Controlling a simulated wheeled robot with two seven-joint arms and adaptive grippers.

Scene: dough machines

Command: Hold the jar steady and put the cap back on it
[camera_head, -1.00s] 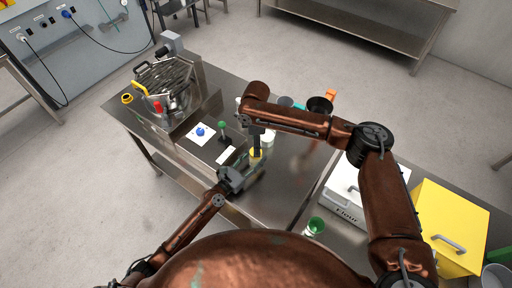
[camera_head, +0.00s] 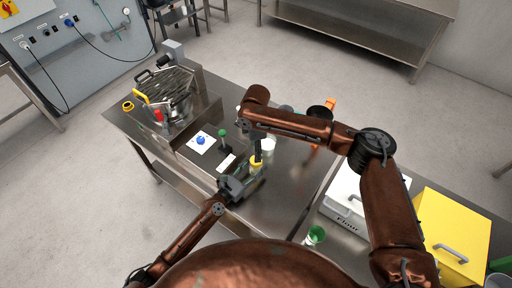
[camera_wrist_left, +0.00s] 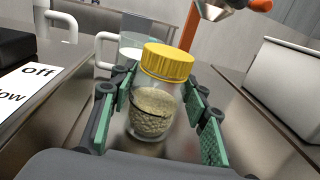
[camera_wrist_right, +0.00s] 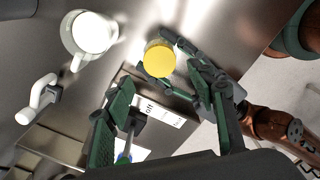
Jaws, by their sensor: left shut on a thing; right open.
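The jar (camera_wrist_left: 153,112) is clear, with grainy beige contents, and stands between the fingers of my left gripper (camera_wrist_left: 155,118), which is shut on it. The yellow cap (camera_wrist_left: 167,62) sits on the jar's mouth; I cannot tell whether it is screwed tight. In the head view the cap (camera_head: 256,162) shows just below my right gripper (camera_head: 257,148). In the right wrist view my right gripper (camera_wrist_right: 158,98) has its fingers spread and empty, with the cap (camera_wrist_right: 159,59) beyond them and apart. My left gripper's fingers (camera_wrist_right: 168,68) flank the jar there.
A dough machine (camera_head: 170,88) stands at the far left, a flour bin (camera_head: 347,205) at right.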

